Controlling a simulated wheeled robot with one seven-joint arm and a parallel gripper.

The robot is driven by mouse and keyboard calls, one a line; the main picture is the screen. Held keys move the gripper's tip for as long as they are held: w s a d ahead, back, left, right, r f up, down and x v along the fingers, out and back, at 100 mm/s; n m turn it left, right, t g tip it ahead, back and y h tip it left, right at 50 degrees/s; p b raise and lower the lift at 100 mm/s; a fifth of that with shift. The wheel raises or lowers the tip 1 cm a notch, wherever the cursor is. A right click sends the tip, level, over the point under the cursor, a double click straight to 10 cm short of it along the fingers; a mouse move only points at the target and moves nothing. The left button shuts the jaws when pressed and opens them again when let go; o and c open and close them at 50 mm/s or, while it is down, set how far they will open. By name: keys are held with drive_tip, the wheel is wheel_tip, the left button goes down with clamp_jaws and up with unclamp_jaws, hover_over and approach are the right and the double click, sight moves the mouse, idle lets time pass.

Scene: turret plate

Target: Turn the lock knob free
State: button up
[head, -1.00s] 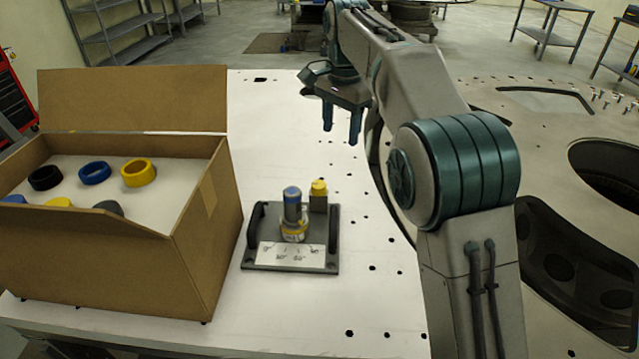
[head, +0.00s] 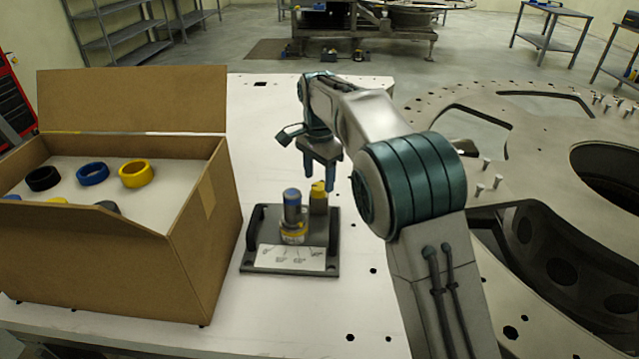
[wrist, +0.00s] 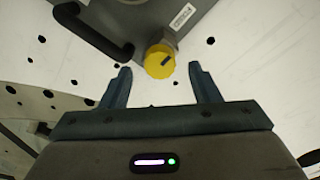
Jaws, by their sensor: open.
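The yellow lock knob (head: 318,194) sits on a small grey block at the back right of a dark fixture plate (head: 262,268). In the wrist view the knob (wrist: 156,66) is round with a dark mark on its face. My gripper (head: 320,188) is open and empty, pointing down over the back of the fixture. In the wrist view the knob appears between the tips of my gripper (wrist: 160,72); the remaining distance is hard to tell. A blue-capped post (head: 292,206) with a yellow-and-grey collar stands at the fixture's middle, behind a white angle scale (head: 290,258).
An open cardboard box (head: 205,230) with several coloured rings stands close to the fixture's left. Dark handles flank the fixture; one handle (wrist: 95,35) shows near the knob. The white table (head: 270,110) is clear behind. A large turret plate (head: 450,105) lies to the right.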

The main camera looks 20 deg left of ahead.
sight(319, 190)
drive_tip(key=shift+f, duration=1.3)
drive_tip(key=c, duration=1)
